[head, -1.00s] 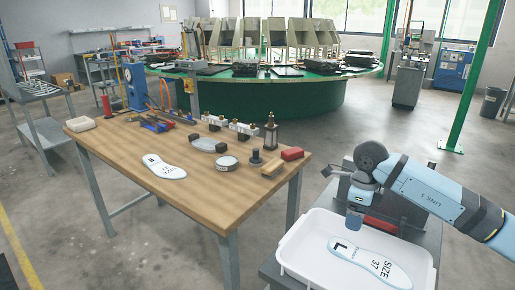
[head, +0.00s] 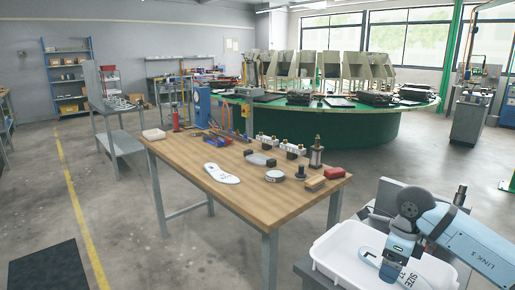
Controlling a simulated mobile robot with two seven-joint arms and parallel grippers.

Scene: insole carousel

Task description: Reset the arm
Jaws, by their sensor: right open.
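My right gripper (head: 391,272) is at the lower right in the head view. It points down over the white tray (head: 333,243), and its jaws are open. An insole marked SIZE (head: 408,274) lies in the tray, partly hidden by my gripper and arm. I cannot tell whether the fingertips touch the insole. Another white insole (head: 221,174) lies flat on the wooden table (head: 200,190), well apart from my gripper. My left gripper is out of view.
The floor left of the table is clear, with a yellow line (head: 77,205) and a dark mat (head: 48,268).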

